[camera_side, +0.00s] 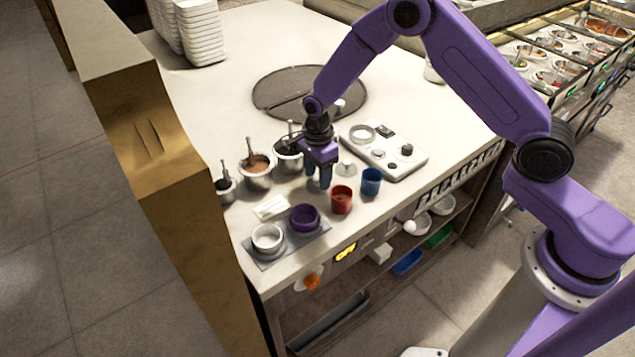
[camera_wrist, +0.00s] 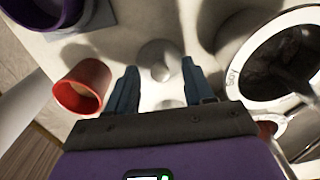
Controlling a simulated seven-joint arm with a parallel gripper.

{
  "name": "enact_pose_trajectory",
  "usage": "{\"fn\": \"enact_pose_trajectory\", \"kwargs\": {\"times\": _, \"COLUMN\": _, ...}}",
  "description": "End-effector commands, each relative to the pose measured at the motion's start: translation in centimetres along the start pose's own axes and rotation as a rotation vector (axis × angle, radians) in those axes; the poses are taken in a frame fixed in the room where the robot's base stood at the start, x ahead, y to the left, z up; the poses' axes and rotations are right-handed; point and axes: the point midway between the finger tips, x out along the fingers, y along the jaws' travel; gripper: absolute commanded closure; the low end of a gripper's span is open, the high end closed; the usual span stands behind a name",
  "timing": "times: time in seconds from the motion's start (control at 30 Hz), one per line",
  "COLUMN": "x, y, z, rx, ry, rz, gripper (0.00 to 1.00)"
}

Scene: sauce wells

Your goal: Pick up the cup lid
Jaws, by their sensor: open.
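The cup lid looks like a small pale disc with a raised knob (camera_wrist: 158,56) in the wrist view, lying on the pale counter. In the side view a small whitish lid-like piece (camera_side: 346,168) sits just right of my gripper. My gripper (camera_side: 319,184) points down over the counter near the pots and cups. In the wrist view its two blue fingers (camera_wrist: 159,68) are apart and empty, with the lid showing between and beyond the tips. I cannot tell the exact height of the fingertips above the lid.
A red cup (camera_side: 342,201) and a blue cup (camera_side: 371,182) stand close by. Sauce pots with ladles (camera_side: 257,172) are to the left. A purple bowl (camera_side: 305,217) and a white bowl (camera_side: 268,238) sit on a grey tray. A white control panel (camera_side: 385,152) lies right.

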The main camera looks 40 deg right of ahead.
Motion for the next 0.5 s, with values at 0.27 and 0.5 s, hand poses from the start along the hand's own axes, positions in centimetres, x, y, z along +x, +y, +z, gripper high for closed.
{"fn": "enact_pose_trajectory", "kwargs": {"times": 0.27, "x": -0.02, "y": 0.00, "z": 0.02, "rx": -0.001, "ry": 0.000, "rz": 0.000, "gripper": 0.77}}
{"fn": "enact_pose_trajectory", "kwargs": {"times": 0.5, "x": -0.02, "y": 0.01, "z": 0.03, "rx": -0.001, "ry": 0.000, "rz": 0.000, "gripper": 1.00}}
